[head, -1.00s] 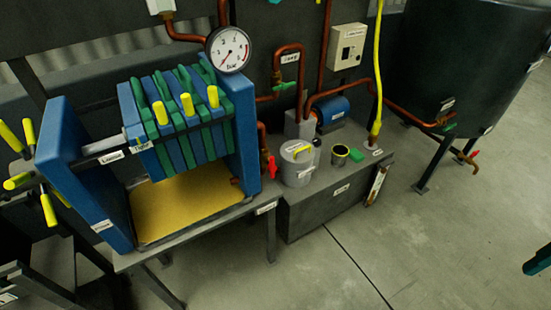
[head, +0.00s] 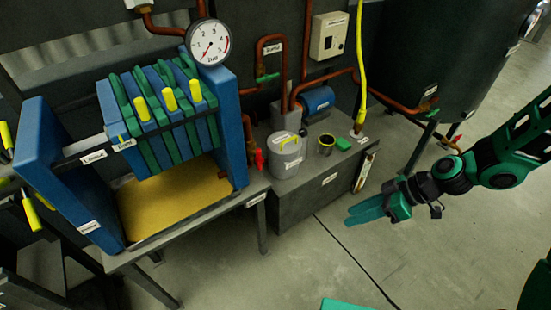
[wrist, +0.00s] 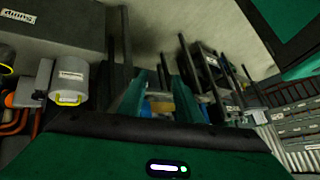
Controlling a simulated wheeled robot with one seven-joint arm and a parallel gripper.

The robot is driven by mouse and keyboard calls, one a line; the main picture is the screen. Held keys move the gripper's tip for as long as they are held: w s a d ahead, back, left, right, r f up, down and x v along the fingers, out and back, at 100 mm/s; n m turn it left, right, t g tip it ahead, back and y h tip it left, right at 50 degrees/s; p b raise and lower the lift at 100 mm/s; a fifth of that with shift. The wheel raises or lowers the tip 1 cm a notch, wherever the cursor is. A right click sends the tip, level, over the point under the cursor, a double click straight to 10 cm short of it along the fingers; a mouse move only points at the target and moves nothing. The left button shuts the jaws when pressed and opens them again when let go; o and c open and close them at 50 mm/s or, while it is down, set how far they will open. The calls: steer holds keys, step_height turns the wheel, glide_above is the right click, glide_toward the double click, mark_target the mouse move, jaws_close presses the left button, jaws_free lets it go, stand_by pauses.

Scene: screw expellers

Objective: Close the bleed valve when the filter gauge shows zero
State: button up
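The round white filter gauge (head: 208,42) stands on a copper pipe above the blue and green filter press (head: 160,110). Its thin needle points down to the lower left, near the low end of the scale; the exact reading is too small to tell. A red-handled valve (head: 259,159) sits on the pipe at the press's right side. A green-handled valve (head: 267,78) sits on the copper pipe behind. I cannot read which is the bleed valve. My gripper (head: 352,216) is right of and below both, empty, over the floor; its fingers stand apart in the wrist view (wrist: 160,90).
A grey bench (head: 325,185) carries a grey lidded pot (head: 287,160), a small dark cup (head: 326,145) and a blue motor (head: 318,102). A yellow hose (head: 363,60) hangs to the bench. A dark tank (head: 425,60) stands behind. Floor before the bench is clear.

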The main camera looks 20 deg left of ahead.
steer(key=a+n+y, duration=0.2)
steer(key=a+y, duration=0.1)
steer(key=a, duration=0.6)
steer(key=m+t+y, duration=0.4)
steer(key=t+y, duration=0.1)
steer(key=t, duration=0.4)
glide_toward(258, 158)
steer(key=x, duration=0.8)
steer(key=shift+w+g, duration=0.3)
steer(key=shift+w, duration=0.2)
jaws_close()
